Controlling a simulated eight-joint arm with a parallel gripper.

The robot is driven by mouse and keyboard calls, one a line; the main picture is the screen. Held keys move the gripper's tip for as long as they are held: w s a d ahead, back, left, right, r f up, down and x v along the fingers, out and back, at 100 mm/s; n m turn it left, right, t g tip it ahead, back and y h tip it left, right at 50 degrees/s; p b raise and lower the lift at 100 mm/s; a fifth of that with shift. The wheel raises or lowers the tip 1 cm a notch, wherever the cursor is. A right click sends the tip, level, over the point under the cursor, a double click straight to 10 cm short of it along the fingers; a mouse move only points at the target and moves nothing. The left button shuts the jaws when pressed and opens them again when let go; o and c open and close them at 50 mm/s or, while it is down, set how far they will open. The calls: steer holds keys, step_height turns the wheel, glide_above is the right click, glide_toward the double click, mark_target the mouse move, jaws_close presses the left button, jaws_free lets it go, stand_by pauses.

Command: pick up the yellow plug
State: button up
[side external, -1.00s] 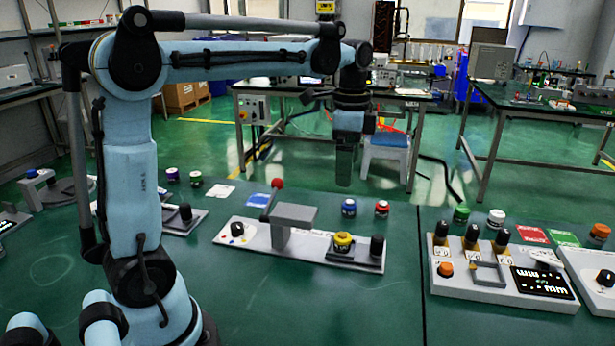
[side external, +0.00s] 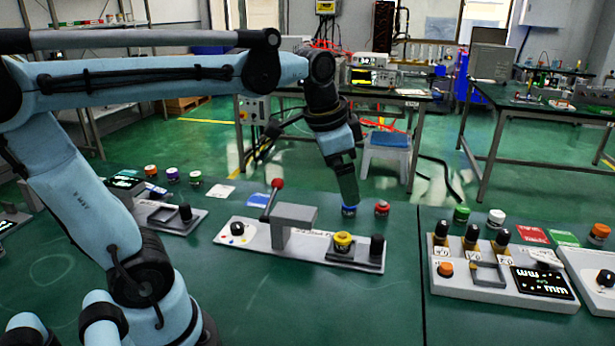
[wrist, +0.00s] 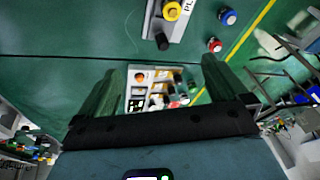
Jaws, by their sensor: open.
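The yellow plug (side external: 343,240) sits upright on a dark square block at the right part of the grey lever board (side external: 255,245). In the wrist view the yellow plug (wrist: 172,11) is at the top edge, beyond the fingers and above the gap between them. My gripper (side external: 348,200) points down and tilts, above the bench and behind the yellow plug in the side view, overlapping the blue plug (side external: 349,211) in the picture. In the wrist view my gripper (wrist: 160,75) has its two fingers wide apart. No plug is between them.
A red plug (side external: 382,207) stands right of the blue one. A black knob (side external: 377,246) stands close beside the yellow plug. A red-knobbed lever (side external: 277,184) and grey bracket rise on its left. A control panel (side external: 500,275) lies to the right. The front bench is clear.

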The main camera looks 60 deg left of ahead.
steer(key=s+d+f+n+t, duration=0.3)
steer(key=s+f+n, duration=0.1)
steer(key=f, duration=0.3)
steer(key=shift+s, duration=0.45)
steer(key=shift+s+d+f, duration=0.1)
steer(key=shift+f, duration=0.15)
steer(key=shift+c, duration=1.1)
steer(key=c, duration=0.3)
steer(key=shift+n, duration=0.3)
